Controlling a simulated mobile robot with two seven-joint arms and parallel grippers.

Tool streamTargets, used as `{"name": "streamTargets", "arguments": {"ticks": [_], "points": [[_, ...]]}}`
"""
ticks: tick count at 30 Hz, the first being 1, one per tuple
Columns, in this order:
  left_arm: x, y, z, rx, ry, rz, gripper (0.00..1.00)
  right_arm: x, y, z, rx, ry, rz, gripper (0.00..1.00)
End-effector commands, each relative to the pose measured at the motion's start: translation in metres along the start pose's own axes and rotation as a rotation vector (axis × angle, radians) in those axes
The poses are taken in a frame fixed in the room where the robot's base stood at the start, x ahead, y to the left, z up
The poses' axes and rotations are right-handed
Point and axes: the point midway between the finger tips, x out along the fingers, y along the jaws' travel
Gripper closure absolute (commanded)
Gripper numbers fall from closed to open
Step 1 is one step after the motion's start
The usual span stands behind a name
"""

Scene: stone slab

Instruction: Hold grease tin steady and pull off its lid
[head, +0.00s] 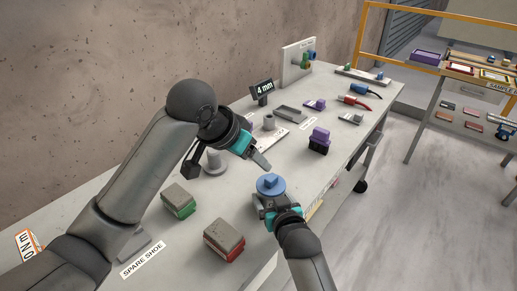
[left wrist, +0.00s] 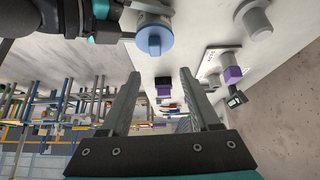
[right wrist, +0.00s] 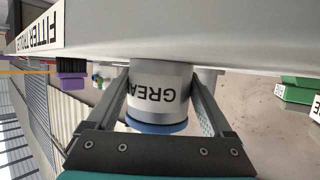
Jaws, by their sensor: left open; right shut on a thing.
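The grease tin (right wrist: 160,85) is grey-white with black lettering and stands upright on the bench near its front edge. Its round blue lid (head: 271,184), with a raised grip on top, is on the tin. My right gripper (head: 272,203) is shut on the tin body, one finger on each side, as the right wrist view shows. My left gripper (head: 262,161) is open and empty, above and behind the tin in the head view. In the left wrist view the lid (left wrist: 154,40) lies beyond its fingertips (left wrist: 160,75), apart from them.
A green block (head: 178,203) and a red block (head: 224,243) with grey tops lie left of the tin. A black-and-purple block (head: 319,142) stands behind it to the right. A "4 mm" sign (head: 264,88) and grey posts stand farther back. A yellow rail (head: 440,22) is beyond the bench.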

Motion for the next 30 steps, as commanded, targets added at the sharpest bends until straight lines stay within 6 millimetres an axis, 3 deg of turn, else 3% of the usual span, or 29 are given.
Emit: {"name": "streamTargets", "arguments": {"ticks": [6, 14, 17, 30], "points": [[-0.013, 0.006, -0.019, 0.022, -0.146, 0.002, 0.38, 0.0, 0.0, 0.001, 0.0, -0.002, 0.001, 1.0], [-0.015, 0.01, -0.021, 0.034, -0.212, 0.002, 0.38, 0.0, 0.0, 0.001, 0.0, -0.002, 0.001, 1.0], [-0.004, 0.009, -0.018, 0.033, -0.214, 0.002, 0.38, 0.0, 0.001, 0.001, 0.0, -0.002, 0.001, 1.0], [0.075, 0.009, -0.002, 0.032, -0.212, 0.002, 0.38, 0.0, 0.001, 0.001, 0.0, -0.002, 0.001, 1.0]]}}
